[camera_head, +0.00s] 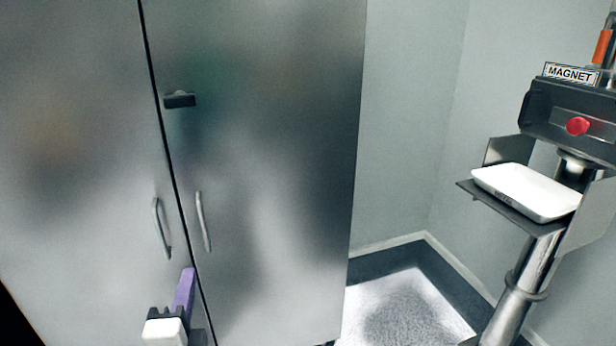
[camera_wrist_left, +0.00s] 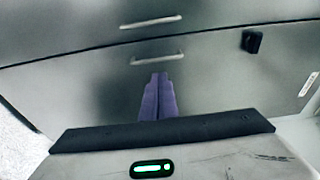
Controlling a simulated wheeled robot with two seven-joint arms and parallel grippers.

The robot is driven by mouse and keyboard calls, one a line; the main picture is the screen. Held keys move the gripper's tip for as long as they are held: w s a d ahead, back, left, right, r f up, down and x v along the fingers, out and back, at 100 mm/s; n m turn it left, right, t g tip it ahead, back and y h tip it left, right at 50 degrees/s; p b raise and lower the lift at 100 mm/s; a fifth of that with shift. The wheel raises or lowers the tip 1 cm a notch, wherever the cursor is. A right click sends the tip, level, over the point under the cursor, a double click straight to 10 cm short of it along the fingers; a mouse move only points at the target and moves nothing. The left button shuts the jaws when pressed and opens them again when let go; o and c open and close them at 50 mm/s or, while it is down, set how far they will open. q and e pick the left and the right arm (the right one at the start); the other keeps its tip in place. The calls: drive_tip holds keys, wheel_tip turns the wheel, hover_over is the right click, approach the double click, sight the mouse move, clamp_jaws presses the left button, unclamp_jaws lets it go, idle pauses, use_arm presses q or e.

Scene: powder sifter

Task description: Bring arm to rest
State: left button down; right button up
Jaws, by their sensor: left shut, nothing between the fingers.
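My left gripper (camera_head: 186,290) shows at the bottom of the head view, in front of the steel cabinet and below its two door handles. Its purple fingers are together and empty. They also show in the left wrist view (camera_wrist_left: 158,97), pointing at the cabinet front, with a handle just beyond their tips in the picture. I cannot tell how far the fingertips are from the door. My right gripper is in neither view.
The closed grey cabinet (camera_head: 285,120) has two curved handles and a dark latch (camera_head: 180,99). At right stands a sifter machine labelled MAGNET (camera_head: 570,73) with a red knob and a white tray (camera_head: 525,190) on its shelf. Floor shows between them.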

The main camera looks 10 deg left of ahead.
use_arm(q)
drive_tip(key=s+d+f+n+g+h+p, duration=0.3)
drive_tip(key=s+d+f, duration=0.4)
drive_tip(key=f, duration=0.4)
drive_tip(key=s+d+f+n+g+h+p, duration=0.3)
drive_tip(key=s+d+f+n+g+h, duration=0.2)
drive_tip(key=s+d+f+n, duration=0.3)
wheel_tip(320, 180, down, 3)
drive_tip(key=shift+s+d+f+h+p, duration=0.1)
drive_tip(key=shift+s+d+h+p, duration=0.25)
drive_tip(key=shift+s+h, duration=0.4)
drive_tip(key=shift+w+a, duration=0.1)
drive_tip(key=shift+w, duration=0.05)
